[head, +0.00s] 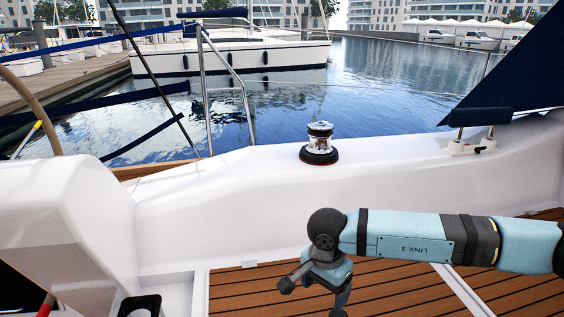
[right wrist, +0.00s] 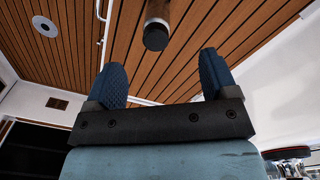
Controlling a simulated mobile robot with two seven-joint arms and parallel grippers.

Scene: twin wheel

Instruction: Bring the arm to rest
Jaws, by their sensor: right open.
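My right arm (head: 415,240) comes in from the right, pale blue with dark joints, and reaches across above the teak cockpit floor. My right gripper (head: 313,298) hangs below the dark wrist joint, in front of the white coaming. In the right wrist view the two blue ridged fingers (right wrist: 164,76) stand wide apart with nothing between them. The gripper is open and empty, and touches nothing that I can see. My left arm and gripper are not in view.
A chrome winch (head: 319,142) stands on the white coaming (head: 235,185), beyond the gripper. A white console (head: 70,225) is at the left. The teak floor (head: 240,290) around the gripper looks clear. In the right wrist view a dark-ended cylinder (right wrist: 156,36) shows beyond the fingers.

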